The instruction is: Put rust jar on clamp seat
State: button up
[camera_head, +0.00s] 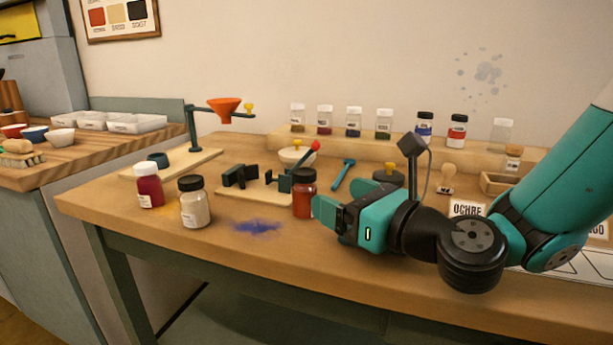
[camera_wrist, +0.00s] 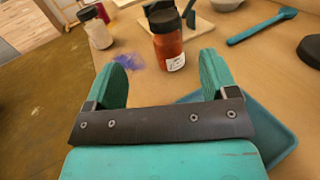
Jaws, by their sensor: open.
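The rust jar (camera_head: 304,199), orange-red with a black lid, stands upright on the table just left of my gripper (camera_head: 329,205). In the wrist view the rust jar (camera_wrist: 168,45) stands ahead of my open gripper (camera_wrist: 160,80), beyond the fingertips and nearer the right finger. Nothing is between the fingers. The clamp (camera_head: 268,181) has dark jaws and a red-knobbed lever on a pale wooden base (camera_head: 235,196), behind and left of the rust jar. Its base shows partly at the top of the wrist view, beyond the jar.
A crimson jar (camera_head: 150,189) and a cream jar (camera_head: 194,206) stand left. Blue pigment (camera_head: 257,227) lies on the table between the cream and rust jars. A teal spatula (camera_head: 343,174) lies behind. A funnel stand (camera_head: 192,130) is at back left. A shelf of jars (camera_head: 390,148) lines the wall.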

aim_at(312, 182)
jog(key=p+x, duration=0.1)
jog(key=x, duration=0.3)
jog(key=shift+a+r, duration=0.1)
jog(key=shift+r, duration=0.05)
jog(key=shift+w+d+p+x, duration=0.15)
jog(key=shift+p+x, duration=0.3)
jog(key=shift+x, duration=0.9)
jog(key=shift+w+d+p+x, duration=0.15)
jog(key=shift+p+x, duration=0.3)
jog(key=shift+x, duration=0.9)
jog(key=c, duration=1.1)
jog(key=shift+c, duration=0.2)
